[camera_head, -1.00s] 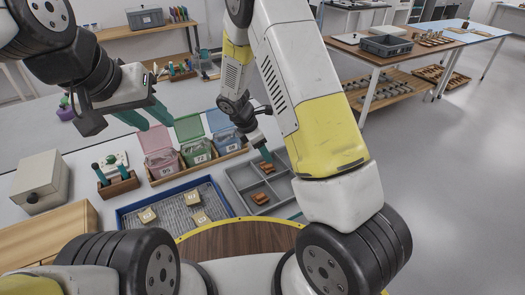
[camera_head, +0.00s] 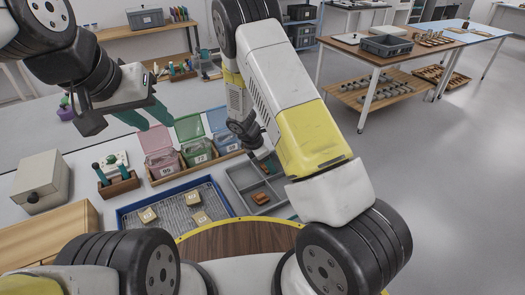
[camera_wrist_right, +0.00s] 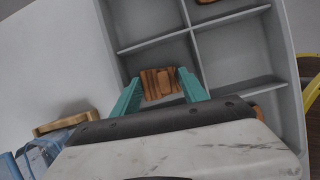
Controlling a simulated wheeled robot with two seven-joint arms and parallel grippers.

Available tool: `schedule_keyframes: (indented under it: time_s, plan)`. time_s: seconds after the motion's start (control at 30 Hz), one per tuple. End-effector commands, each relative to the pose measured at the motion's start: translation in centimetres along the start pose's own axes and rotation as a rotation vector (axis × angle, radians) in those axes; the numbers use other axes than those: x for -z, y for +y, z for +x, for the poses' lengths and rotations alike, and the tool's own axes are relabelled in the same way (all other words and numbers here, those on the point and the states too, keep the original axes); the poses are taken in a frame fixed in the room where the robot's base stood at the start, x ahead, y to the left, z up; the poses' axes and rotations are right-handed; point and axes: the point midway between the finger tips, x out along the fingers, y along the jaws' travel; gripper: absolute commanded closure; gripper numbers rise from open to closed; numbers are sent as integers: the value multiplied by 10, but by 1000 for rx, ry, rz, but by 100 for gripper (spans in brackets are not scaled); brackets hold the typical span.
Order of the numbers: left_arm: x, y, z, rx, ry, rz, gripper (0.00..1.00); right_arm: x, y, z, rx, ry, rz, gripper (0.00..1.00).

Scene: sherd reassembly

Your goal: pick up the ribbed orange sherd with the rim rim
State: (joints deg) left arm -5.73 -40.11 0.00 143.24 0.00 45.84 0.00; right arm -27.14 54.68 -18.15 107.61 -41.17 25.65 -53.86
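The ribbed orange sherd (camera_wrist_right: 160,83) lies in a compartment of the grey divided tray (camera_wrist_right: 232,75) in the right wrist view. My right gripper (camera_wrist_right: 160,76) has its two teal fingers apart, one on each side of this sherd, close to its edges. Firm contact is not clear. In the head view the right gripper (camera_head: 263,163) is low over the tray (camera_head: 238,184), and the sherd there is mostly hidden by it. Another orange-brown sherd (camera_head: 261,198) lies in the near compartment. My left gripper (camera_head: 146,115) is open and empty, above the table at left.
A blue-rimmed tray (camera_head: 124,222) with several tagged pieces is left of the grey tray. Pink, green and blue bins (camera_head: 196,150) stand behind it. A wooden holder with green-handled tools (camera_head: 119,184) and a white box (camera_head: 41,182) are farther left.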

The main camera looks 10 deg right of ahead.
Motion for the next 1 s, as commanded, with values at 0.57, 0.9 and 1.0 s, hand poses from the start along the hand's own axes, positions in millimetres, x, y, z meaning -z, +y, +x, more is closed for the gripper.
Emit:
schedule_keyframes:
  time_s: [0.57,0.9,1.0]
  plan:
    - [0,0,0,0,0,0,64,-1,0,-2,0,0,1,91]
    - [0,0,0,0,0,0,64,-7,-4,-38,-1,1,-5,91]
    - [0,0,0,0,0,0,64,9,-18,-46,-1,1,-6,91]
